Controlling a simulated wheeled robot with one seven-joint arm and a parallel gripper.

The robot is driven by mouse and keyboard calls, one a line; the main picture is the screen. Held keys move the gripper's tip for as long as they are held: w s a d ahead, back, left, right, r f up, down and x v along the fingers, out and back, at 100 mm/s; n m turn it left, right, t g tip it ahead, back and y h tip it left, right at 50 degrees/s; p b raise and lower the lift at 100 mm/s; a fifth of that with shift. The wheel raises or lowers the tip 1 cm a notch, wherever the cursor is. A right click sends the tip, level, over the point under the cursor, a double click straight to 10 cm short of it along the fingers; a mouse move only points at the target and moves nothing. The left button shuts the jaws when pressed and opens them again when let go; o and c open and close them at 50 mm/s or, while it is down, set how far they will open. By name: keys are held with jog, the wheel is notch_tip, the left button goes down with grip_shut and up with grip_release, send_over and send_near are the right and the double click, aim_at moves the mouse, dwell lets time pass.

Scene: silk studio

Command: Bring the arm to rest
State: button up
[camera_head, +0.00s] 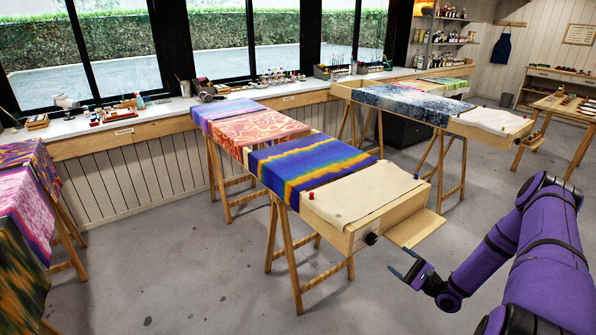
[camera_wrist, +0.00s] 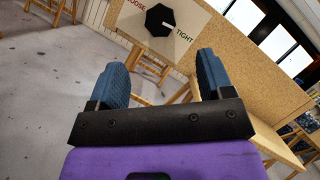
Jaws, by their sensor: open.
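My purple arm (camera_head: 555,265) reaches in from the lower right of the head view. My gripper (camera_head: 408,264) is open and empty, its blue fingers apart, in front of the near end of the middle trestle frame. In the wrist view my gripper (camera_wrist: 160,80) shows two blue fingertips set wide. Beyond them is a black knob (camera_head: 371,238) on the end board, also in the wrist view (camera_wrist: 158,20), between the words LOOSE and TIGHT. The fingers look apart from the knob.
The middle frame (camera_head: 345,240) holds dyed cloth and a pale cloth (camera_head: 362,192). A wooden ledge (camera_head: 418,228) juts out beside the knob. Another trestle frame (camera_head: 500,128) stands behind. Floor (camera_head: 180,290) to the left is clear.

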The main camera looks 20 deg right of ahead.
jog(key=w+d+r+n+g+h, duration=0.2)
jog(key=w+r+n+g+h, duration=0.35)
jog(key=w+r+n, duration=0.6)
jog(key=a+r+n+g+h, duration=0.15)
jog(key=r+h, duration=0.25)
jog(key=r, duration=0.8)
jog(key=a+r+h, duration=0.3)
jog(key=r, duration=0.9)
jog(key=s+a+r+n+g+h, duration=0.1)
jog(key=s+a+r, duration=0.3)
jog(key=s+r, duration=0.3)
jog(key=s+a+r+n+g+h, duration=0.2)
jog(key=s+a+r, duration=0.3)
jog(key=s+r, duration=0.3)
jog(key=s+a+r+n+g+y, duration=0.1)
jog(key=s+a, duration=0.4)
jog(key=s, duration=0.6)
jog(key=s+a+r+n+g+y, duration=0.1)
jog(key=s+a, duration=0.4)
jog(key=s, duration=0.6)
jog(key=shift+s+r+n+y, duration=0.2)
jog(key=shift+n+y, duration=0.45)
jog(key=shift+n, duration=0.45)
